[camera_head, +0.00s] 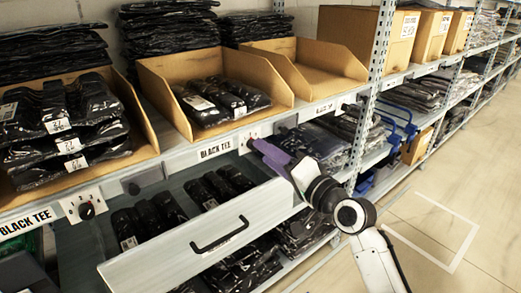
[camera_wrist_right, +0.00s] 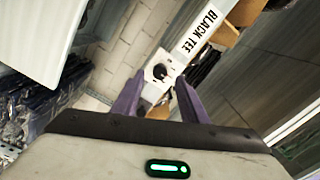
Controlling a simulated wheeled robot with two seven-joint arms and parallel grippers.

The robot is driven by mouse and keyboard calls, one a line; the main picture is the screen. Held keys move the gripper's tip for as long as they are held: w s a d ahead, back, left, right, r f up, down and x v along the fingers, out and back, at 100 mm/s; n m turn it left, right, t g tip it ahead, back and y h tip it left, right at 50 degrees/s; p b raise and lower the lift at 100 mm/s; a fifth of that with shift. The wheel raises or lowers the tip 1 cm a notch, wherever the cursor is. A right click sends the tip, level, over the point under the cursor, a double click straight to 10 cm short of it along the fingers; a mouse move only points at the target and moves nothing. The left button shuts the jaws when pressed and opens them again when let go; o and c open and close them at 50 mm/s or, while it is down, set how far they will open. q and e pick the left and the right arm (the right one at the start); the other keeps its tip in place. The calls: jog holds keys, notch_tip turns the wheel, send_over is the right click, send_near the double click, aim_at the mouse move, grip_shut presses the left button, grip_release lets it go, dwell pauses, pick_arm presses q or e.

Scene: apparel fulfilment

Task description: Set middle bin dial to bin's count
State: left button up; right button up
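The middle bin (camera_head: 259,75) is an open cardboard tray on the shelf, holding a short row of black bagged tees (camera_head: 221,99), about three showing. Its "BLACK TEE" label (camera_head: 215,149) is on the shelf edge. The middle dial plate (camera_head: 246,138) is right of that label, partly hidden by my right gripper in the head view. In the right wrist view the dark dial knob (camera_wrist_right: 160,71) shows on its white plate, ahead of and between the fingertips. My right gripper (camera_head: 256,146) has purple fingers, open and empty (camera_wrist_right: 158,92), apart from the knob. My left gripper is not in view.
A white drawer with a black handle (camera_head: 220,234) stands pulled out below, holding black packages. The left bin (camera_head: 142,142) holds stacked black tees and has its own dial (camera_head: 86,210). The right bin (camera_head: 318,81) is empty. A metal post (camera_head: 373,95) stands right of my gripper.

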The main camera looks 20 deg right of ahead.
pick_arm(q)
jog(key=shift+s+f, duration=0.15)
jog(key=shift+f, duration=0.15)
pick_arm(e)
jog(key=shift+x, duration=1.65)
jog(key=shift+c, duration=0.2)
grip_shut()
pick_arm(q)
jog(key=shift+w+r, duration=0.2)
